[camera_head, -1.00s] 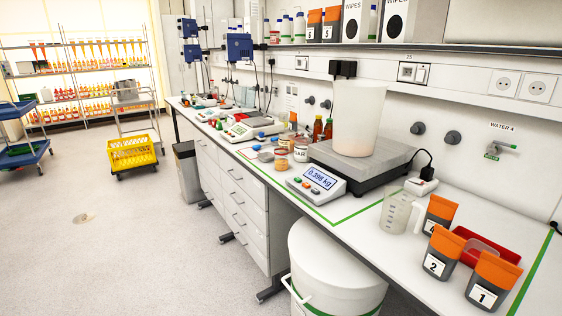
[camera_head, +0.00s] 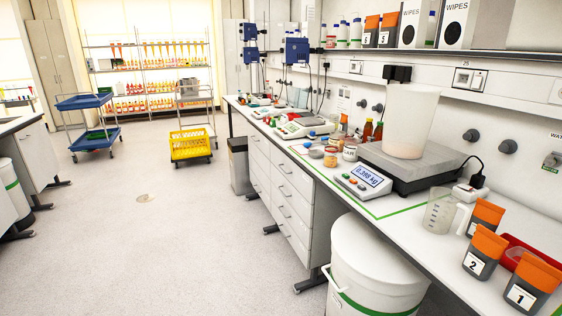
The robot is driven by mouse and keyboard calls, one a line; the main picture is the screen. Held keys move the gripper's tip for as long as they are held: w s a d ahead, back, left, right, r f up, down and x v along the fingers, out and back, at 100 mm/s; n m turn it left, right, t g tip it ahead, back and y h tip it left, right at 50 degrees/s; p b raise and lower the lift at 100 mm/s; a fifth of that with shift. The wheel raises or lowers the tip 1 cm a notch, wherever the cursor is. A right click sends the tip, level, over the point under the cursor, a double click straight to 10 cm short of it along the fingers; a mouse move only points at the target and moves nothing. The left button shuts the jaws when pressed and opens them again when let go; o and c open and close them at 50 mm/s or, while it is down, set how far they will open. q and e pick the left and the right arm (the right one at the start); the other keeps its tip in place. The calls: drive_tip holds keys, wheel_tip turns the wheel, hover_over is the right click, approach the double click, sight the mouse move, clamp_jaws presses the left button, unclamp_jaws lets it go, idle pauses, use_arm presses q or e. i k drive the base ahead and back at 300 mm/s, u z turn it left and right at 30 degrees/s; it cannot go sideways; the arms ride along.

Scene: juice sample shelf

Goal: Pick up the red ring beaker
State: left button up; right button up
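I cannot make out a beaker with a red ring. The far shelf rack (camera_head: 150,62) stands against the back wall, with rows of small red, orange and yellow vessels (camera_head: 160,88) too small to tell apart. A clear measuring jug (camera_head: 438,212) stands on the bench at the right, with no red ring visible. A large translucent beaker (camera_head: 408,120) stands on the scale, also with no red ring visible. Neither of my grippers is in view.
A long white bench (camera_head: 400,207) runs along the right, with a white bin (camera_head: 375,270) below its edge. A yellow crate (camera_head: 190,145) on a trolley and a blue cart (camera_head: 88,120) stand before the shelf. The middle floor (camera_head: 150,240) is clear.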

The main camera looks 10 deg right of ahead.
sight(331, 153)
drive_tip(key=z, duration=0.2)
drive_tip(key=k, duration=0.15)
drive_tip(key=u, duration=1.15)
drive_tip(key=i, duration=1.65)
drive_tip(key=z, duration=0.8)
drive_tip(key=i, duration=1)
drive_tip(key=z, duration=0.95)
